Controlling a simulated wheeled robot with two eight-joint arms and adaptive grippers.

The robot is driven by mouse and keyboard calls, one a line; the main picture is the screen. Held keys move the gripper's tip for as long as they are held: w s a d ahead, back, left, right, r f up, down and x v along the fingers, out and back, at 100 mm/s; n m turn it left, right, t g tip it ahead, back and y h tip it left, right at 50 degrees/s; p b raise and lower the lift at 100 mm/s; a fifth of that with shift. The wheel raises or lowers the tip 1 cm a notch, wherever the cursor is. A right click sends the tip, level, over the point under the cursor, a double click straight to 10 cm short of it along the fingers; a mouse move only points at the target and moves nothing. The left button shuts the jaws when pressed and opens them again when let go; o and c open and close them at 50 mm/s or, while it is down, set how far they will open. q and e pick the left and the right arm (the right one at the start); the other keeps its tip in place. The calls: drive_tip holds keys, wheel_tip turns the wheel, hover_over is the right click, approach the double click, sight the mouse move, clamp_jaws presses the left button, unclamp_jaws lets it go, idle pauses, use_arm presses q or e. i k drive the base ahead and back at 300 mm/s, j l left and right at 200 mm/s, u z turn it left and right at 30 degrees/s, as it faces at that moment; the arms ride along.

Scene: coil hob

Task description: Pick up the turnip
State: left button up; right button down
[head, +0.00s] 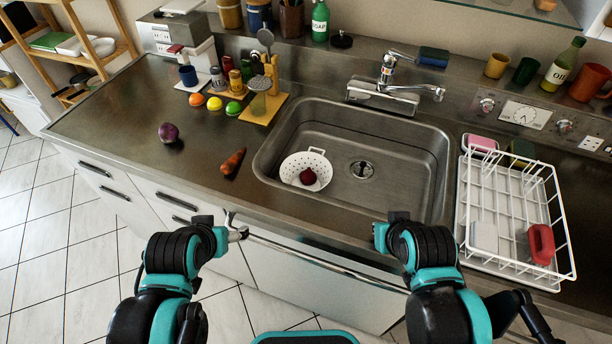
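A round purple vegetable, which looks like the turnip (168,132), lies on the steel counter at the left, apart from other things. My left gripper (222,228) is at the counter's front edge, below and to the right of the turnip and well apart from it. My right gripper (387,226) is in front of the sink. Both are mostly hidden by their own wrists, so their finger opening is unclear. Nothing is seen held in either.
A carrot (233,162) lies between the turnip and the sink (413,158). A white colander (292,165) in the sink holds a dark red vegetable (308,176). Lemon, orange and lime lie behind. A dish rack (462,222) stands right. Counter around the turnip is clear.

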sight(168, 133)
drive_tip(key=j+z, duration=0.4)
drive_tip(key=k+j+z, duration=0.15)
drive_tip(key=j+z, duration=0.3)
drive_tip(key=j, duration=0.15)
drive_tip(key=k+j+z, duration=0.2)
drive_tip(key=j+z, duration=0.2)
drive_tip(key=j, duration=0.3)
drive_tip(key=i, duration=0.05)
